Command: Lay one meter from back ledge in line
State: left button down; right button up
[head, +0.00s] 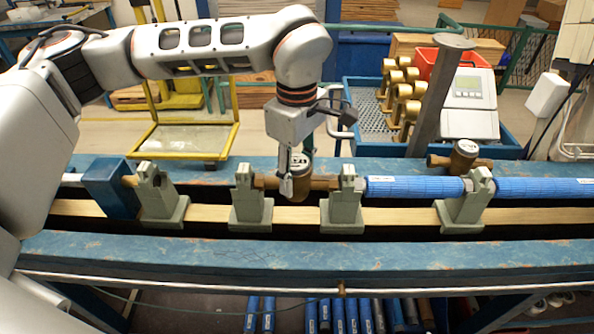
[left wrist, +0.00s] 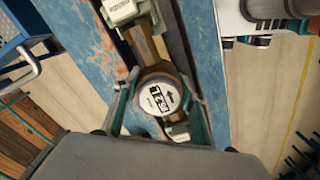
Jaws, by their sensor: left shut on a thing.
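A brown-bronze meter (head: 300,190) with a white round dial sits between two grey-green stands, the left stand (head: 251,205) and the right stand (head: 343,205). Its pipe ends lie roughly level with the line and reach close to both stands; I cannot tell whether they touch. My left gripper (head: 290,186) comes down from above and is shut on this meter. In the left wrist view the dial (left wrist: 158,97) shows between the two fingers (left wrist: 160,105). A second meter (head: 462,154) stands on the back ledge (head: 390,172) at the right. My right gripper is not in view.
Blue pipes (head: 414,187) continue the line to the right, past another stand (head: 466,208). A blue block (head: 112,188) and a stand (head: 160,200) are at the left. Behind are a grey post (head: 436,95), a display box (head: 470,100) and several brass parts (head: 402,90).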

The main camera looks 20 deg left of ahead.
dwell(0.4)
pick_arm(q)
jog(key=shift+f, duration=0.25)
dwell(0.4)
jog(key=c, duration=1.1)
grip_release()
jog(key=shift+f, duration=0.1)
